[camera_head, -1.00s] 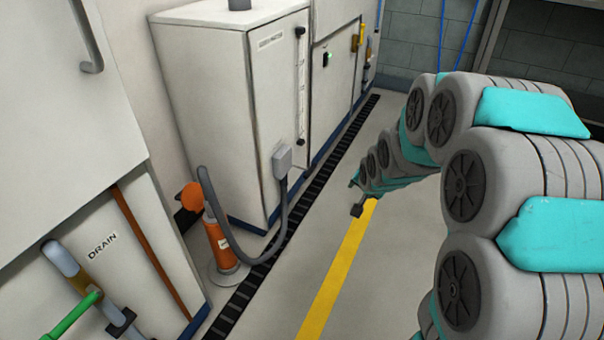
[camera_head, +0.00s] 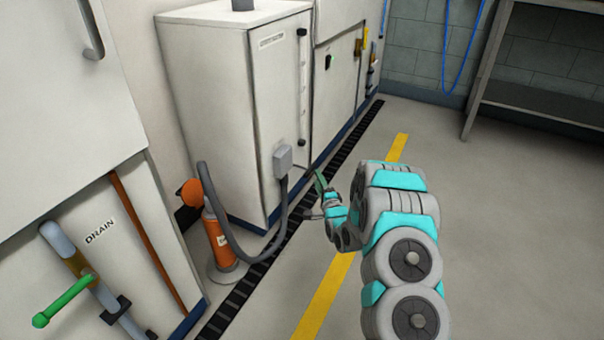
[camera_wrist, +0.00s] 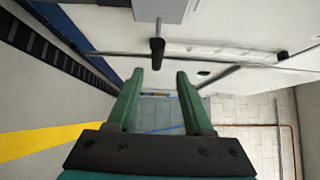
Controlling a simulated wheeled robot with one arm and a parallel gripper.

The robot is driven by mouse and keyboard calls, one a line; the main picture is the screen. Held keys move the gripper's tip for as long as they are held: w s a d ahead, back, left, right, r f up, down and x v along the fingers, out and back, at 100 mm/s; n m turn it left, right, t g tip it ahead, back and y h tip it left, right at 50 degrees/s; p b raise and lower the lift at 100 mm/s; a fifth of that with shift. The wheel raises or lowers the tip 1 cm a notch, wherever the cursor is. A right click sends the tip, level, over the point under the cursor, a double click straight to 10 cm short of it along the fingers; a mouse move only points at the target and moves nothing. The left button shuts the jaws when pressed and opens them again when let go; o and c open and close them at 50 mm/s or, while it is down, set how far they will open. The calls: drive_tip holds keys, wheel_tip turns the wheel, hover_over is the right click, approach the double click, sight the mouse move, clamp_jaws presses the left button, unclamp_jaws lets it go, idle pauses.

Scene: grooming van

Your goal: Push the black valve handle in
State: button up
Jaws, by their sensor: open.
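A black valve handle (camera_wrist: 157,52) shows in the wrist view on a thin grey stem, just past and roughly between my fingertips. A gap shows on both sides of it; I cannot tell its depth. In the head view a small black handle (camera_head: 301,142) sits low on the front of the white cabinet (camera_head: 210,110), below a similar black knob (camera_head: 301,32). My gripper (camera_wrist: 160,74) has two green fingers, apart with nothing between them. In the head view my gripper (camera_head: 320,182) is near the cabinet's front, right of the grey box (camera_head: 283,160).
A grey hose (camera_head: 245,254) loops from the grey box to an orange post (camera_head: 219,242) at the cabinet's corner. A green-handled drain valve (camera_head: 66,308) is at lower left. A dark floor grate (camera_head: 262,262) runs along the cabinets. Open floor lies to the right.

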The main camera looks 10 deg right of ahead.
sight(310, 168)
drive_tip(key=shift+m+t, duration=0.7)
drive_tip(key=shift+w+a+f, duration=0.1)
drive_tip(key=shift+w+a, duration=0.25)
drive_tip(key=shift+w, duration=0.8)
drive_tip(key=shift+w+a+f, duration=0.1)
drive_tip(key=shift+w+a, duration=0.2)
drive_tip(key=shift+w, duration=0.85)
drive_tip(key=shift+w+a, duration=0.35)
drive_tip(key=shift+w, duration=0.8)
clamp_jaws()
